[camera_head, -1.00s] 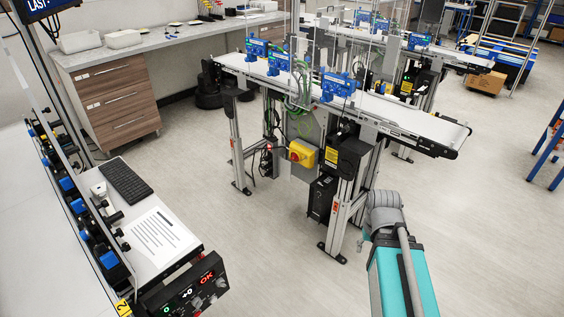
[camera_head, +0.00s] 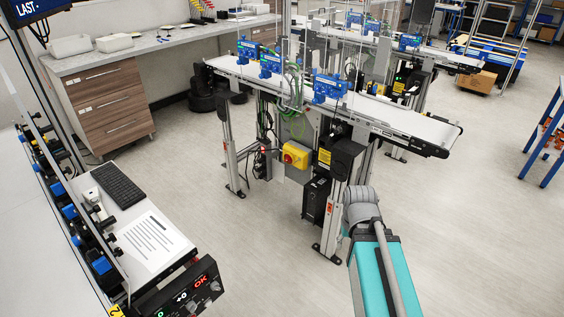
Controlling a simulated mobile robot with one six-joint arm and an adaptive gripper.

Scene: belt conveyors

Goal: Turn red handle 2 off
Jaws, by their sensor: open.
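A red rotary handle (camera_head: 288,158) sits on a yellow switch box (camera_head: 298,149) under the near belt conveyor (camera_head: 400,122), at the middle of the head view. No number on this handle can be read, and its turn position is too small to tell. Part of my arm, a teal link with a grey joint, shows at the bottom right of the box. My gripper is not in view.
The conveyor's metal legs and a black box (camera_head: 316,200) stand beside the switch box. A control panel (camera_head: 183,295) and desk with a keyboard (camera_head: 118,186) are at the left. A drawer cabinet (camera_head: 115,108) is behind. Floor is clear between desk and conveyor.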

